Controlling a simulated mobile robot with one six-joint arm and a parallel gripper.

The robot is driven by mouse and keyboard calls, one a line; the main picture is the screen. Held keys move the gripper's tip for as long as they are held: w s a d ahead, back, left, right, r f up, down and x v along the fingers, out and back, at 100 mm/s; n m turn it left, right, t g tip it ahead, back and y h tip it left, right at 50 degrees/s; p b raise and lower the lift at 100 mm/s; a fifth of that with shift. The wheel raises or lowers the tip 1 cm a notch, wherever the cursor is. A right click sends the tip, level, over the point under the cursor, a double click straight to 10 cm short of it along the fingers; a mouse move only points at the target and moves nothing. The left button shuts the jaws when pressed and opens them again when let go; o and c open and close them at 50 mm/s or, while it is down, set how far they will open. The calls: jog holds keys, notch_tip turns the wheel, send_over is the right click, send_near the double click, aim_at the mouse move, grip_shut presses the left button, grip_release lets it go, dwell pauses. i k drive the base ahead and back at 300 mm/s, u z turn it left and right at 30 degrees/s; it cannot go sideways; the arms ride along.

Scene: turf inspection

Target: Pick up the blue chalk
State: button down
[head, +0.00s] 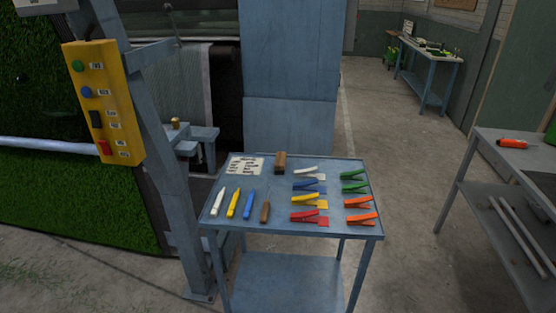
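A blue chalk (249,204) lies on the top of a blue-grey metal cart (290,231) in the head view, near the cart's front left. It is a short stick pointing away from me. A yellow chalk (233,204) lies close to its left and a white chalk (217,203) beyond that. A small brown block (265,211) lies close to its right. Nothing covers the blue chalk. My gripper does not show in this view.
Several coloured clips, including a blue one (309,186), fill the cart's right half. A brown block (280,162) and a printed card (246,165) lie at the back. A machine post (170,150) with a yellow control box (103,103) stands left. Another table (517,146) stands right.

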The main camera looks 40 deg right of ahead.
aim_at(246, 217)
jog(key=z, duration=0.85)
jog(key=k, duration=1)
jog(key=i, duration=0.9)
